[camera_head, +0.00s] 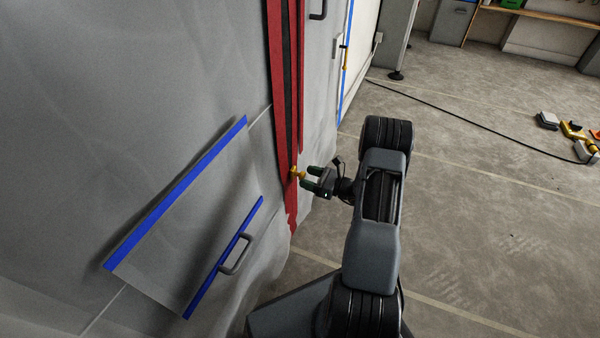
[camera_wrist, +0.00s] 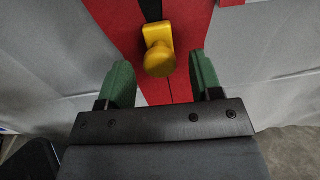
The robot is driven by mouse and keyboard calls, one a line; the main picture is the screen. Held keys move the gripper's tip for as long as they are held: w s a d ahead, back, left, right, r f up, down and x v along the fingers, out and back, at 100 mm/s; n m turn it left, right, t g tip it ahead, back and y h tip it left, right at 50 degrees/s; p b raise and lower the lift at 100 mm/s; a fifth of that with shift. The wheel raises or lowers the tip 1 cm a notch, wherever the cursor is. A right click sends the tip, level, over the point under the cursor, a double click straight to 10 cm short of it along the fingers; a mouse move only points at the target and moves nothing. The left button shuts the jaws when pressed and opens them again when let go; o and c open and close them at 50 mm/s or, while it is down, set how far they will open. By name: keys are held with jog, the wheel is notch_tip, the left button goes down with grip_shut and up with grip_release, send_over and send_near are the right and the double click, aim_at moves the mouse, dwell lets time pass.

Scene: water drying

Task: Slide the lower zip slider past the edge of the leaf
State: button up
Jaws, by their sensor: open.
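The yellow zip slider (camera_head: 298,173) sits low on the red zip strip (camera_head: 278,90) on the grey sheet wall. In the wrist view the slider (camera_wrist: 159,58) is a yellow plate with a round knob. A dark gap runs between the red tapes above it, and a thin seam runs below. My gripper (camera_head: 308,177) is to the right of the strip and faces the slider. Its green fingers are open, one on each side of the knob in the wrist view, with gaps visible; contact is not seen. I cannot tell which edge is the leaf's.
A tilted grey panel (camera_head: 190,220) with blue edges and a handle (camera_head: 236,255) is left of the strip. Another dark handle (camera_head: 318,9) is above. A black cable (camera_head: 450,115) crosses the floor at right. Tools (camera_head: 570,130) lie far right. The floor between is mostly clear.

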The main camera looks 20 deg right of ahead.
jog(key=p+v, duration=0.1)
jog(key=v, duration=0.8)
jog(key=shift+p, duration=0.4)
jog(key=shift+s+d, duration=0.1)
jog(key=shift+d, duration=0.05)
